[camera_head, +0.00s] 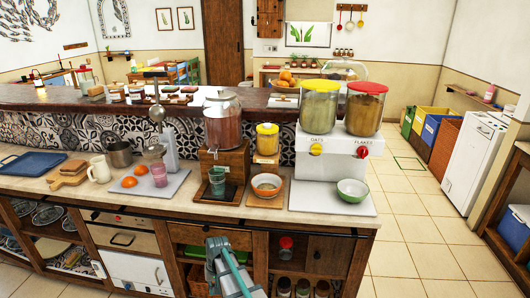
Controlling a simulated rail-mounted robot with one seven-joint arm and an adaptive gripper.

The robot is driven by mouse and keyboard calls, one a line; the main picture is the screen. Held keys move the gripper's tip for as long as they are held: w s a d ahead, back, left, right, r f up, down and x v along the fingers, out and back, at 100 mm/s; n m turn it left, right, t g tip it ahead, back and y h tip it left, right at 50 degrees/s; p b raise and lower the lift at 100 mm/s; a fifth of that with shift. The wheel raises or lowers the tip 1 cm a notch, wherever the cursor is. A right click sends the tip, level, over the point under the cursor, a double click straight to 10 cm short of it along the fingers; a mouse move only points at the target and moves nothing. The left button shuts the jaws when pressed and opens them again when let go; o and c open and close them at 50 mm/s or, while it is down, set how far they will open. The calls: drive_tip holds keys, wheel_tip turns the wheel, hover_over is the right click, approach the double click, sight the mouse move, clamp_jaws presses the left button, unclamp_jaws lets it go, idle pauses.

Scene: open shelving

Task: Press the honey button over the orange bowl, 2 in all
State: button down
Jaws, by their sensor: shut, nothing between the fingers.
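The honey dispenser is a small yellow-lidded jar (267,139) of amber content on a wooden stand (266,162), in the middle of the counter. Its button is too small to make out. My gripper (217,244) is shut and empty, low in front of the counter's front edge. It is below and left of the bowl, apart from the dispenser and the bowl.
Left of the honey stands a larger drink dispenser (224,125) with a glass (217,180) below. Right of it is a white cereal dispenser (331,157) with red and yellow knobs and a green bowl (352,190).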

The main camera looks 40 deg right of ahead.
drive_tip(key=w+d+r+t+p, duration=0.1)
drive_tip(key=w+d+r, duration=0.3)
drive_tip(key=r, duration=0.5)
drive_tip(key=w+d+r+m+t+p, duration=0.1)
drive_tip(key=w+d+r+t, duration=0.1)
drive_tip(key=w+d+r, duration=0.3)
drive_tip(key=w+d+r+m+t+p, duration=0.1)
drive_tip(key=w+d+r, duration=0.4)
drive_tip(key=r, duration=0.9)
drive_tip(key=shift+w+d+r+h, duration=0.1)
drive_tip(key=shift+w+h, duration=0.2)
drive_tip(key=shift+w, duration=0.15)
drive_tip(key=w+d+r+m+t+h+p, duration=0.1)
drive_tip(key=d+r+p, duration=0.1)
drive_tip(key=d+r, duration=0.55)
drive_tip(key=d+r+m+t+p, duration=0.25)
drive_tip(key=d+r, duration=0.25)
drive_tip(key=r, duration=0.6)
wheel_tip(320, 180, up, 20)
drive_tip(key=f+m+t+h+p, duration=0.1)
drive_tip(key=h+p, duration=0.1)
drive_tip(key=p, duration=0.1)
hover_over(269, 125)
drive_tip(key=shift+w+r, duration=0.1)
drive_tip(key=shift+r, duration=0.15)
drive_tip(key=shift+f, duration=0.2)
drive_tip(key=shift+f+b, duration=1.75)
drive_tip(key=shift+f, duration=2.5)
drive_tip(key=shift+f, duration=0.1)
drive_tip(key=shift+f, duration=0.35)
